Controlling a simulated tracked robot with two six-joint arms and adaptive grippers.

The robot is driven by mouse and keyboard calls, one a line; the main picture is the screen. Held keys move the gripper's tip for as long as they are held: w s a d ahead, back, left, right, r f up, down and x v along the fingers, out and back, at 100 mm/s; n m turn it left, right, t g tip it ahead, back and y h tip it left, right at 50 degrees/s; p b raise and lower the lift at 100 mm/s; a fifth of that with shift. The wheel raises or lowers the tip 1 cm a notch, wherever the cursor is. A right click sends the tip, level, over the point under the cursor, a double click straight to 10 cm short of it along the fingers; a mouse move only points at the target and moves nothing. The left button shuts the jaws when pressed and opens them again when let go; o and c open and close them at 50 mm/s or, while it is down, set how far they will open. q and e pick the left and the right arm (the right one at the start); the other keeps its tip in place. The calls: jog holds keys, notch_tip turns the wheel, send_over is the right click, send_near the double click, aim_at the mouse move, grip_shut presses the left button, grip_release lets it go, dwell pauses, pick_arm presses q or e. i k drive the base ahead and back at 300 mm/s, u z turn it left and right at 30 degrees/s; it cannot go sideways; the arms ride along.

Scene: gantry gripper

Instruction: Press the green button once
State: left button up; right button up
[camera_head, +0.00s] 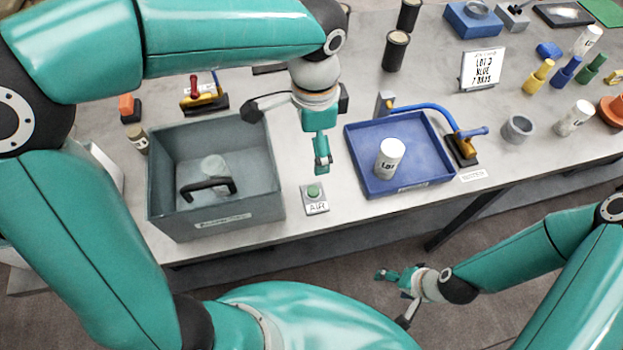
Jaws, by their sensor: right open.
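The green button (313,191) sits on a small grey box labelled "AIR" near the front edge of the bench, between the grey bin and the blue tray. My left gripper (321,168) points down just above and behind the button, with a small gap showing in the picture. It is seen nearly edge-on, so I cannot tell whether its jaws are apart, and nothing shows in it. My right gripper (386,276) is open and empty, off the bench, over the floor in front of it.
A grey bin (262,160) with a black handle and a pale cylinder inside stands left of the button. A blue tray (421,138) holding a white labelled cylinder (389,158) lies to its right.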

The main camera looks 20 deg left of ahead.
aim_at(313, 192)
jog(key=u, duration=0.05)
jog(key=k, duration=1)
jog(key=z, duration=0.05)
